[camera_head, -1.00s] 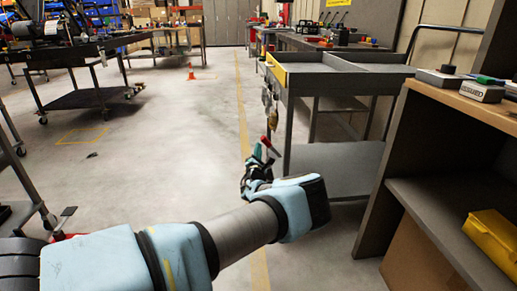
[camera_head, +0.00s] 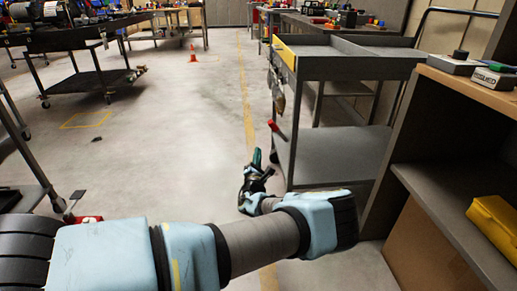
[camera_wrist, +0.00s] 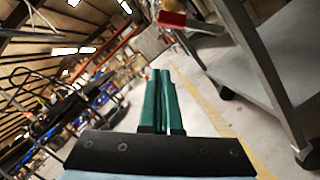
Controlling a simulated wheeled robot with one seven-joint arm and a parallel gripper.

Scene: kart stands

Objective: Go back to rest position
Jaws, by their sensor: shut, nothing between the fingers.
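My gripper (camera_head: 257,160) is in the middle of the head view, at the end of my blue and grey arm, above the floor and just left of the grey cart. In the wrist view its two green fingers (camera_wrist: 160,75) lie side by side, shut with nothing between them. The fingers point up and away in the head view.
The grey cart (camera_head: 338,144) with a yellow-fronted top tray stands right of my gripper; tools hang on its left side. A wooden-topped bench (camera_head: 476,88) with a yellow case (camera_head: 497,222) is at the right. A dark cart (camera_head: 88,84) stands at the left.

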